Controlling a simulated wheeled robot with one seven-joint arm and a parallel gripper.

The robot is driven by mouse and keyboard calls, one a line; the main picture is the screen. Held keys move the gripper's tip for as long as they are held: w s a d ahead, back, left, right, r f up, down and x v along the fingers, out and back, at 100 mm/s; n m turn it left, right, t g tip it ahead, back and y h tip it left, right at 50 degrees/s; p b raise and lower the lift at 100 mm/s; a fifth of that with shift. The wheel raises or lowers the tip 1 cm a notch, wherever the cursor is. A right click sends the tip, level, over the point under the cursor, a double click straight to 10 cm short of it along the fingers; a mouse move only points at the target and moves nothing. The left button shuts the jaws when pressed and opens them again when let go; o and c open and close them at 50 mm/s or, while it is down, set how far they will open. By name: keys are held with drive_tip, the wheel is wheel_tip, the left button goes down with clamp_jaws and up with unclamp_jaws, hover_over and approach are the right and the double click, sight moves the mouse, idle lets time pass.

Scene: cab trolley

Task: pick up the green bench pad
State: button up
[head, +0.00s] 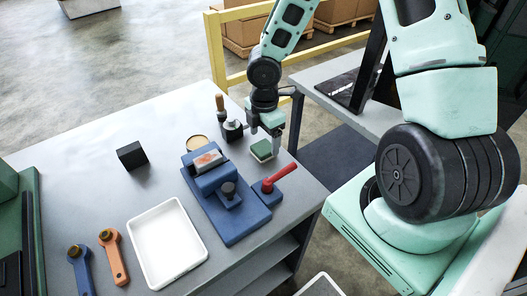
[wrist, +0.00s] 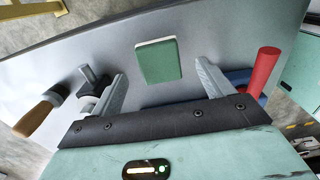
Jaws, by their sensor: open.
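The green bench pad (head: 262,149) is a small green block with a pale lower layer, lying on the grey table near its right edge in the head view. In the wrist view the pad (wrist: 158,62) lies on the table ahead of my fingers, in line with the gap between them. My gripper (wrist: 163,78) is open and empty, with one finger to each side of the pad's line. In the head view my gripper (head: 264,132) hangs just above and behind the pad, and its fingertips are partly hard to make out.
A blue fixture (head: 227,190) with a red-handled lever (head: 281,177) stands beside the pad. A wooden-handled tool (head: 220,103) and a black knobbed piece (head: 232,130) stand to its left. A white tray (head: 167,243), black block (head: 132,155) and two ring-ended tools lie farther left. A yellow rail (head: 218,50) stands behind.

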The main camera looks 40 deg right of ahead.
sight(264, 147)
wheel_tip(264, 147, down, 4)
drive_tip(key=shift+a+f+b, duration=0.1)
drive_tip(key=shift+b, duration=0.2)
drive_tip(key=c, duration=1.1)
wheel_tip(264, 147, up, 10)
drive_tip(key=shift+r+p, duration=0.1)
drive_tip(key=shift+p, duration=1.1)
